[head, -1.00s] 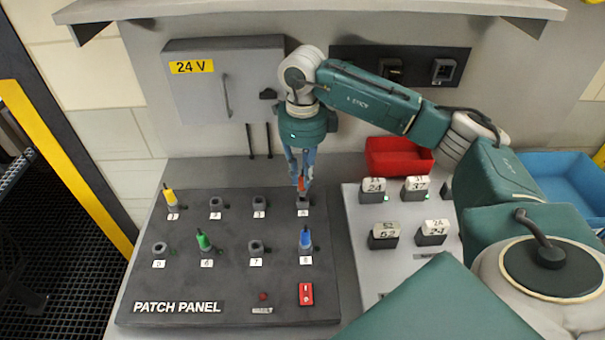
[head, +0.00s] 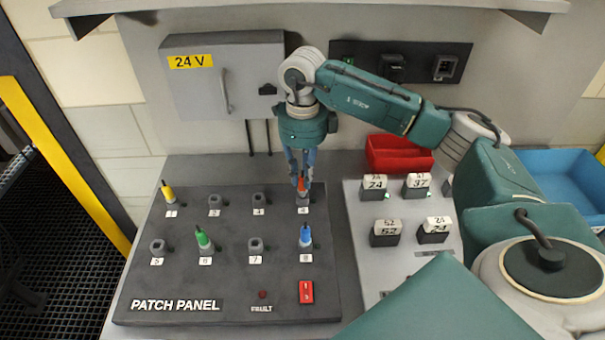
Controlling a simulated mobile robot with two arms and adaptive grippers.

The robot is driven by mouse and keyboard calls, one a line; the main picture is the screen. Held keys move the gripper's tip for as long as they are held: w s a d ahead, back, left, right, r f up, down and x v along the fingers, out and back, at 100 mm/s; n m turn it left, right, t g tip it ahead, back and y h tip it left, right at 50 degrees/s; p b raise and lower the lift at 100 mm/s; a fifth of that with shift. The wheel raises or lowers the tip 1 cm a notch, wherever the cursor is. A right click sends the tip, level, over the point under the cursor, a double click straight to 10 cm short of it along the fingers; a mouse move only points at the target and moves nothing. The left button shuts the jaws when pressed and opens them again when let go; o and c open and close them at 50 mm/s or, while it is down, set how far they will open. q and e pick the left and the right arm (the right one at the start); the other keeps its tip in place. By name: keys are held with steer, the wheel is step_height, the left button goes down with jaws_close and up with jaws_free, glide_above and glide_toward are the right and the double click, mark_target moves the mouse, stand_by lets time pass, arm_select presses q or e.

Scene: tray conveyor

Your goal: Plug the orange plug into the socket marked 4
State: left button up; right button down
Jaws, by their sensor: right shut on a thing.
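The orange plug (head: 301,184) is held upright between the fingers of my right gripper (head: 301,182), which is shut on it and points down. The plug is at the top-right socket (head: 303,200) of the patch panel, whose small label reads as 4. The plug's lower end meets the socket mouth; how deep it sits is hard to tell, as the fingers cover part of it. My left gripper is not in view.
The patch panel (head: 230,285) also holds a yellow plug (head: 168,193), a green plug (head: 202,239) and a blue plug (head: 305,237). A red switch (head: 306,292) is at its front. Numbered blocks, a red bin (head: 400,160) and a blue bin (head: 570,178) are to the right.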

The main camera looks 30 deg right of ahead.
steer(key=shift+f+b, duration=0.65)
steer(key=shift+f, duration=0.25)
steer(key=c, duration=1.6)
jaws_free()
step_height(320, 180, up, 8)
steer(key=shift+f, duration=0.25)
steer(key=shift+f, duration=0.1)
